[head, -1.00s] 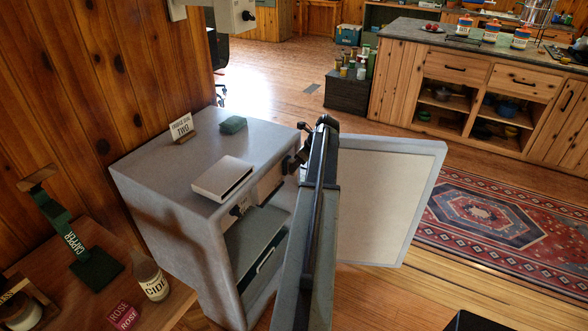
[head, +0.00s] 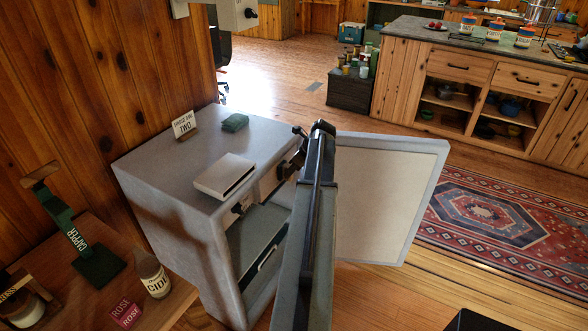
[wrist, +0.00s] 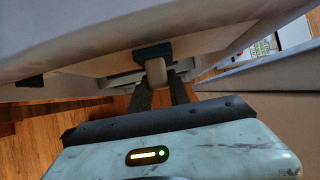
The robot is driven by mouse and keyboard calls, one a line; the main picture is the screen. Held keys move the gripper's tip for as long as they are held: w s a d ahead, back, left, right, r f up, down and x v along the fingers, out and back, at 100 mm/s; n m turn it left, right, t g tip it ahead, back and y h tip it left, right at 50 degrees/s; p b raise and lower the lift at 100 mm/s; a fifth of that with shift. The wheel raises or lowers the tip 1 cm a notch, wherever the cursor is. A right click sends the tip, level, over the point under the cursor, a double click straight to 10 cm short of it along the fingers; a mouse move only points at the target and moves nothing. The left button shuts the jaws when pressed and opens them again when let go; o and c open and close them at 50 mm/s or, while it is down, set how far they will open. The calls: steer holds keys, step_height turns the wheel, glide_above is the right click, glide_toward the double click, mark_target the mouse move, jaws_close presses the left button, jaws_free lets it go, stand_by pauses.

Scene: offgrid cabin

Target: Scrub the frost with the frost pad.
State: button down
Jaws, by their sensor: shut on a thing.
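A grey fridge-like cabinet (head: 175,175) stands with its door (head: 390,195) swung open to the right. A small green pad (head: 235,122), which may be the frost pad, lies on its top. My gripper is at the cabinet's upper front edge, its fingertips mostly hidden behind my arm in the head view. In the wrist view, my gripper (wrist: 160,88) is shut on a pale rounded handle-like piece (wrist: 157,72) below a dark block, under the cabinet's top. I cannot tell whether this piece is fixed to the cabinet. No frost can be made out.
A pale slab (head: 224,176) and a sign reading TWO (head: 184,125) sit on the cabinet top. Floor is free around the red rug (head: 495,220).

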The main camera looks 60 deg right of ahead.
steer(key=a, duration=0.6)
stand_by(0.4)
steer(key=s, duration=0.6)
stand_by(0.3)
steer(key=s, duration=0.3)
steer(key=shift+s, duration=0.1)
stand_by(0.4)
